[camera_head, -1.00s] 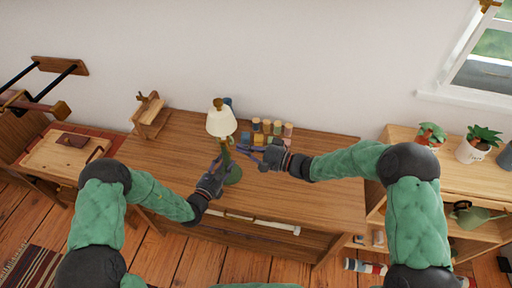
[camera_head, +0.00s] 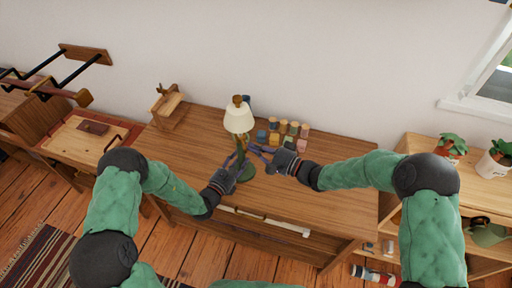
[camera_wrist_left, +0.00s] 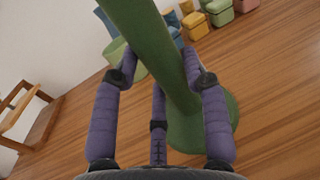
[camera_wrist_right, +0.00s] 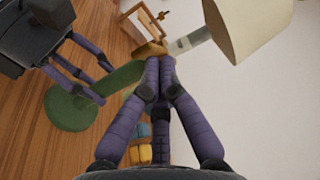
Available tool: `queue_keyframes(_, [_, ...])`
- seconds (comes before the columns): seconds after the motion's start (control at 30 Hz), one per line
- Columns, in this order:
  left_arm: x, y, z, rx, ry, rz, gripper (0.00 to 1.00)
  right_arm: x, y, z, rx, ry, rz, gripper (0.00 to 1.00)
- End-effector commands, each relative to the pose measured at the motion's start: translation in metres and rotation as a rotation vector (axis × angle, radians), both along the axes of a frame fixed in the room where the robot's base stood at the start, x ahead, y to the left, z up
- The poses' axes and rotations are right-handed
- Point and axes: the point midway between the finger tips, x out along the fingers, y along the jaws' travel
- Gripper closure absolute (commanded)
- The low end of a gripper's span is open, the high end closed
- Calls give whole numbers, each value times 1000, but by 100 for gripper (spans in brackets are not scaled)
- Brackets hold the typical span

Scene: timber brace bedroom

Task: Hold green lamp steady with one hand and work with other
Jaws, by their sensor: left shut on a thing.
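The green lamp stands on the wooden desk (camera_head: 330,190), with a cream shade (camera_head: 238,119), a green stem and a round green base (camera_head: 246,174). My left gripper (camera_head: 234,162) is shut on the green stem (camera_wrist_left: 165,50) above the base; its fingers lie on both sides of the stem in the left wrist view. My right gripper (camera_head: 258,153) is just right of the stem. In the right wrist view its fingertips (camera_wrist_right: 158,62) meet beside a brass-coloured joint (camera_wrist_right: 150,50) between stem and shade; I cannot tell whether they touch it.
Several coloured jars (camera_head: 283,132) stand on the desk behind my right gripper. A small wooden stand (camera_head: 168,105) is at the desk's back left. A shelf with potted plants (camera_head: 497,160) is at the right. The desk's right half is mostly clear.

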Motion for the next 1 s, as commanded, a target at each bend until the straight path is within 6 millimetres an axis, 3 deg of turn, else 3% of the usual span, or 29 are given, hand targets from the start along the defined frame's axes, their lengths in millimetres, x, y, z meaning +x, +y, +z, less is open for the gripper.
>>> queue_keyframes(1.0, [0,0,0,0,-1,0,100,-18,20,-2,-5,4,-196,100])
